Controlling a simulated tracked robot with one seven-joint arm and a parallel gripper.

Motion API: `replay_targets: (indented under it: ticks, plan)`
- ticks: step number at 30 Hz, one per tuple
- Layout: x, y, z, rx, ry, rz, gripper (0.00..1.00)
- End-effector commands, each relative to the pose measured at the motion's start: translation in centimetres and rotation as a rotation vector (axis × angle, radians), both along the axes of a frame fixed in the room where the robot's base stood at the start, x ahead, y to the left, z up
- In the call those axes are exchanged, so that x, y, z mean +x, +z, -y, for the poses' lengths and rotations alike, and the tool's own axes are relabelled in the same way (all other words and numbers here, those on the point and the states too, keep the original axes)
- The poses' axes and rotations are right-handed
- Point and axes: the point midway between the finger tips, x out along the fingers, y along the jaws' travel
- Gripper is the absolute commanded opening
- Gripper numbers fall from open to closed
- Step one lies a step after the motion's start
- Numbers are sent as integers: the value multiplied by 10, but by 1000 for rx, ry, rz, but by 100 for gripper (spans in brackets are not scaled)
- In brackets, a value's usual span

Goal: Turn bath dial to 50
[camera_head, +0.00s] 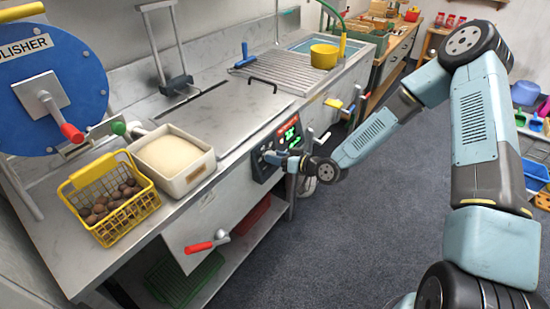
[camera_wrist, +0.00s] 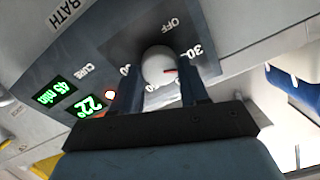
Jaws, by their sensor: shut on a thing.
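The bath dial (camera_wrist: 158,64) is a pale round knob on a dark control panel (camera_wrist: 100,42) in the wrist view. A short red mark shows on its right side, pointing to the right, a little below the printed 30. OFF is printed above the dial; other scale numbers are partly hidden by my fingers. My gripper (camera_wrist: 162,72) is shut on the dial, one finger at each side. In the head view my gripper (camera_head: 276,158) is at the panel (camera_head: 262,166) on the counter front, and it hides the dial there.
A yellow basket of chestnuts (camera_head: 128,222) and a white bin (camera_head: 184,180) stand left on the counter. A red-handled lever (camera_head: 200,247) sticks out below.

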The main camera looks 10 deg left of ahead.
Motion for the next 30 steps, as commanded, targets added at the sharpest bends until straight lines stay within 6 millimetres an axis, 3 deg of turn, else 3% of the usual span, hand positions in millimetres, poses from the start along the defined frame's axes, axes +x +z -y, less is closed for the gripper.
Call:
replay_targets:
  ticks: [2, 30]
  plan:
    - [7, 0, 5, 28, -39, -61, 14]
    - [5, -6, 6, 349, -311, -854, 14]
